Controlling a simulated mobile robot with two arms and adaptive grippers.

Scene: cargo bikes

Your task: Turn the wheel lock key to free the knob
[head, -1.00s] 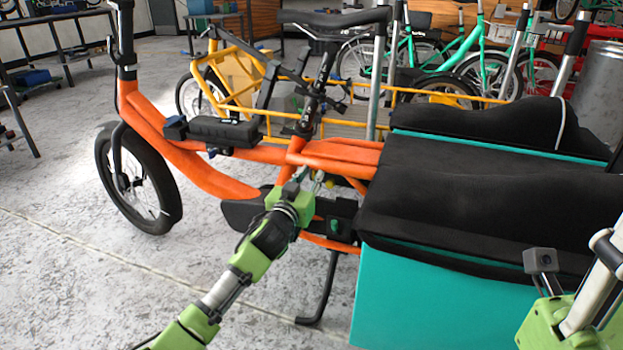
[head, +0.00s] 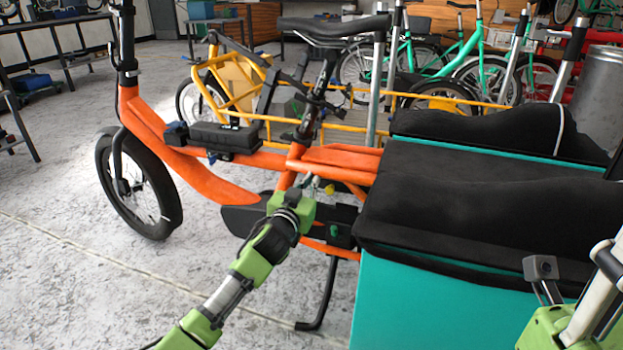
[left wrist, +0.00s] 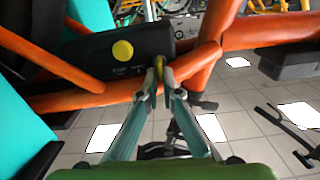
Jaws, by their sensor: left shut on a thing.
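A round yellow knob (left wrist: 122,50) sits on a black box (left wrist: 95,58) on the orange bike frame. The knob also shows small in the head view (head: 330,189). My left gripper (left wrist: 160,85) is shut on a small yellow piece (left wrist: 160,68), apparently the wheel lock key, just right of the knob. The fingertips hide most of this piece, so its turn angle cannot be told. In the head view my left gripper (head: 308,186) reaches in under the orange frame tube. My right arm shows at the lower right, but its fingers are out of the picture.
The orange cargo bike (head: 200,180) stands on its kickstand (head: 325,290). Its teal cargo box (head: 430,305) with a black cover is close on the right. Orange tubes (left wrist: 70,100) run close around my left fingers.

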